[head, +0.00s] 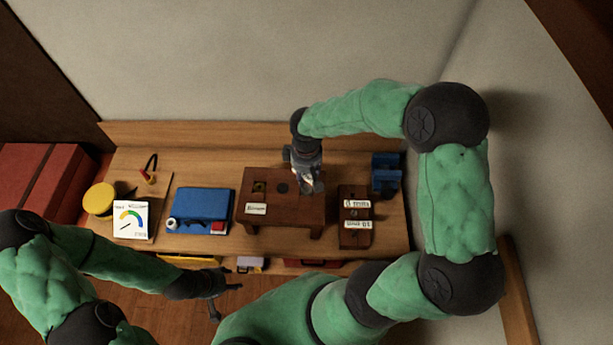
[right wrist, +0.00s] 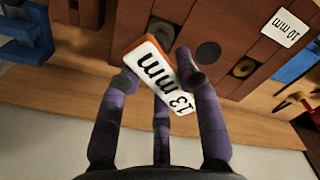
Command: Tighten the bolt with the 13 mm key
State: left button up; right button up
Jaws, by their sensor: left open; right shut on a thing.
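My right gripper (right wrist: 158,85) is shut on the 13 mm key (right wrist: 152,66), an orange-edged piece with a white "13 mm" label. In the head view the right gripper (head: 309,183) is over the right part of a small brown wooden stand (head: 285,218). The stand has round sockets, a dark disc (right wrist: 207,54) and a white label reading "10 mm" (right wrist: 278,27). One socket (right wrist: 158,28) is partly visible behind the key. I cannot tell whether the key touches the stand, and its working end is hidden. My left gripper (head: 228,300) is open and empty, low at the bench's front.
A brown block with two white labels (head: 356,222) and a blue holder (head: 386,176) stand right of the wooden stand. A blue box (head: 202,204), a dial gauge card (head: 131,219) and a yellow round container (head: 99,199) lie left. A red cabinet (head: 40,180) stands beyond the bench.

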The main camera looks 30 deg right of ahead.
jog(key=shift+f+m+b, duration=0.1)
jog(key=shift+m+b, duration=0.6)
jog(key=shift+m, duration=1.1)
